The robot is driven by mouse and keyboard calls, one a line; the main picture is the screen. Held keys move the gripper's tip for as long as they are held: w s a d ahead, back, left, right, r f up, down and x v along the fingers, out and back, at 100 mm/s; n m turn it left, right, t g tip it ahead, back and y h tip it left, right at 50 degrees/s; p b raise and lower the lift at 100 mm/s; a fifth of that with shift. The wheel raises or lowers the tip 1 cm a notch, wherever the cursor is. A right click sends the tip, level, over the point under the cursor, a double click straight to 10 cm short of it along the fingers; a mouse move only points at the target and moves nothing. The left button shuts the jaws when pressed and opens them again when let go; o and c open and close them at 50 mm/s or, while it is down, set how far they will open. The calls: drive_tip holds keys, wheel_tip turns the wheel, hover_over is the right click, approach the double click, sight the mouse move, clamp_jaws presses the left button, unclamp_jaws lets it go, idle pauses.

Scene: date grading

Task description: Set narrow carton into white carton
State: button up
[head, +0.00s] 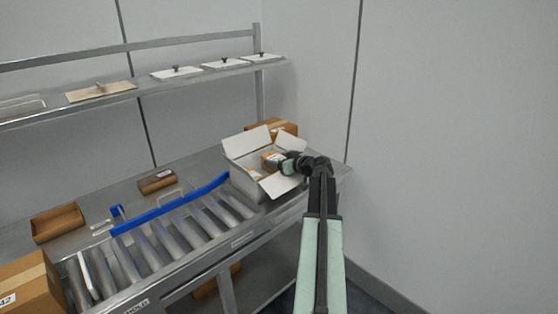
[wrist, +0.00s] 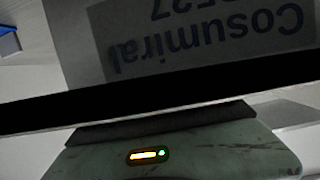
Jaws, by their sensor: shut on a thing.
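The white carton (head: 243,185) stands open at the right end of the steel bench, with its flaps spread. A small brown carton, seemingly the narrow carton (head: 270,158), is at the tip of my gripper (head: 283,163), over or inside the white carton's opening. My gripper is shut on it, coming from the right. I cannot tell whether the narrow carton touches the bottom. Another brown item (head: 254,174) shows inside the white carton at its left. In the wrist view an upside-down printed label (wrist: 200,40) fills the top; the jaws are hidden there.
A brown box (head: 284,127) stands behind the white carton. A roller conveyor with a blue rail (head: 170,207) lies to the left. Open brown trays (head: 58,222) and (head: 156,182) sit on the bench. A shelf (head: 140,87) with lids runs above. A taped box (head: 28,285) is at lower left.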

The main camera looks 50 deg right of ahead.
drive_tip(key=shift+w+a+f, duration=0.35)
drive_tip(key=shift+w+f, duration=0.05)
drive_tip(key=shift+f, duration=0.2)
drive_tip(key=shift+d+r, duration=0.15)
drive_tip(key=shift+r, duration=0.05)
drive_tip(key=shift+w+f, duration=0.1)
drive_tip(key=shift+w, duration=0.1)
drive_tip(key=o, duration=1.7)
drive_tip(key=shift+o, duration=1.2)
